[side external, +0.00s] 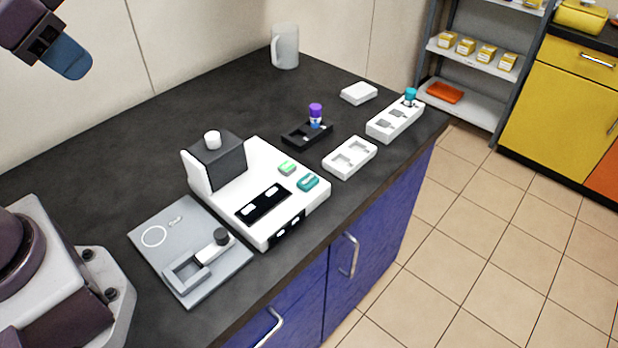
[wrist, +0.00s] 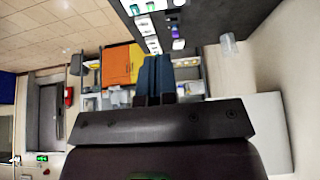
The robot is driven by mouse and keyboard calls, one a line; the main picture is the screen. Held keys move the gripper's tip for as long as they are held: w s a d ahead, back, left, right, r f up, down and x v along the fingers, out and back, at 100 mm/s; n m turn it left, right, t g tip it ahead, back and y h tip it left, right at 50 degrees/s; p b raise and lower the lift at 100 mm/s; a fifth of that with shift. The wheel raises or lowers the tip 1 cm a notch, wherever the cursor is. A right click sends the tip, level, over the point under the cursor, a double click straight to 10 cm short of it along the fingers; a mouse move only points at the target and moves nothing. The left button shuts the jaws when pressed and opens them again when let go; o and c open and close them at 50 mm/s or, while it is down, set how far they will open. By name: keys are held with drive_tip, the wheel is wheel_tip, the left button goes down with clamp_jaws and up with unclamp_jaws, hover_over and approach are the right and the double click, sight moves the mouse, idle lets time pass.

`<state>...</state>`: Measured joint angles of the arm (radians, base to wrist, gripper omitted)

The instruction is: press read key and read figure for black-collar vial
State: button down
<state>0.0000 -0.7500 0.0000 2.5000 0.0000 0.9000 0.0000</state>
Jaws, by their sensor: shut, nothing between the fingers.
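The white instrument (side external: 235,215) stands mid-counter, with a dark block (side external: 218,160) at its back topped by a white round cap (side external: 212,139). A small light-green key (side external: 287,168) and a larger teal key (side external: 308,182) sit on its right side. Its black panel (side external: 263,204) shows pale fields too small to read. A vial with a purple cap (side external: 316,112) stands in a black rack; one with a teal cap (side external: 410,96) stands in a white rack. I cannot make out a black collar on any vial. My gripper (side external: 72,65) is shut and empty, high at upper left; its blue fingers also show in the wrist view (wrist: 155,75).
A white tray (side external: 350,157), long white rack (side external: 385,128), white box (side external: 359,92) and mug (side external: 285,48) are on the counter. The back left counter is clear.

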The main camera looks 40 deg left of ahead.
idle(0.3)
drive_tip(key=n+t+h, duration=0.3)
drive_tip(key=n+h, duration=0.1)
drive_tip(key=n, duration=1.8)
hover_over(308, 182)
wheel_tip(308, 182, down, 20)
drive_tip(key=shift+r, duration=0.2)
drive_tip(key=shift+f, duration=4.45)
